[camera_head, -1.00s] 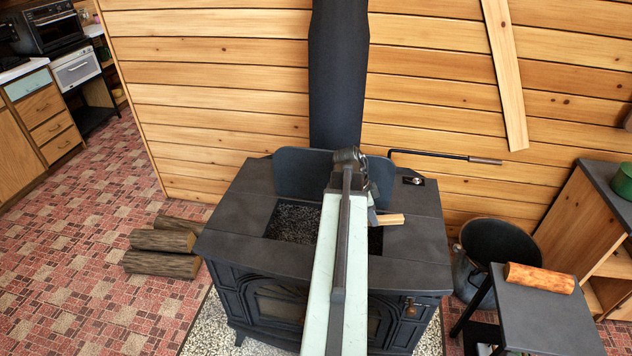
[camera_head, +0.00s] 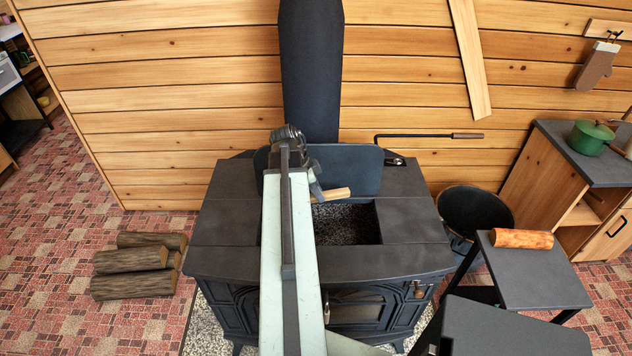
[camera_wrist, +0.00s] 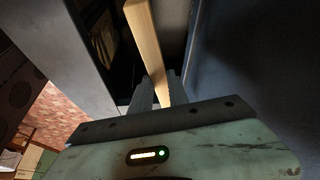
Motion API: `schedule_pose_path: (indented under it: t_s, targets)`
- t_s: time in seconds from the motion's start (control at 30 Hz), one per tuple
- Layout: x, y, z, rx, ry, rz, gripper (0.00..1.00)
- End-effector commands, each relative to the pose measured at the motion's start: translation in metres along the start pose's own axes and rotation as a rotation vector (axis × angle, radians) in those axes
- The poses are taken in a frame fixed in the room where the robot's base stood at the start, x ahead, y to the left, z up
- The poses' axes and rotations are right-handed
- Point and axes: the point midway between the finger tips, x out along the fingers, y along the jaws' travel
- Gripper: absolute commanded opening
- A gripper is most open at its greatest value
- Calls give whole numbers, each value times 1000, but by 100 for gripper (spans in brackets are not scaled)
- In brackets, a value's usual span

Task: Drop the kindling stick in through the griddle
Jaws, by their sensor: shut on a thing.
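The kindling stick (camera_head: 332,194) is a pale, short piece of wood beside the end of my arm, over the stove top. In the wrist view the stick (camera_wrist: 147,40) runs up from between the fingers. My gripper (camera_wrist: 158,92) is shut on it; in the head view the gripper (camera_head: 314,190) is partly hidden by my arm. The black stove (camera_head: 405,225) has an open rectangular griddle opening (camera_head: 345,226) in its top, with grey speckled material inside. The raised griddle plate (camera_head: 350,170) stands upright behind the opening.
The stovepipe (camera_head: 311,80) rises behind the stove. A lever with a handle (camera_head: 430,136) juts right near the wall. A black bucket (camera_head: 475,210) and a small table (camera_head: 535,277) with a log (camera_head: 521,239) stand at right. Split logs (camera_head: 138,265) lie on the floor at left.

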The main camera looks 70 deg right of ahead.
Motion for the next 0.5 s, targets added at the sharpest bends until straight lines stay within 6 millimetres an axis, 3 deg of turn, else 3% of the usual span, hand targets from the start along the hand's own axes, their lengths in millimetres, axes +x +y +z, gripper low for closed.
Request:
schedule_pose_path:
  t_s: [0.03, 0.17, 0.37, 0.5]
  targets:
    - [-20, -4, -8, 50, -1, 20, 0]
    - [-38, -4, -14, 173, 1, 71, 0]
    - [-31, -1, -11, 201, 2, 83, 0]
    - [-16, -1, -5, 200, 2, 82, 0]
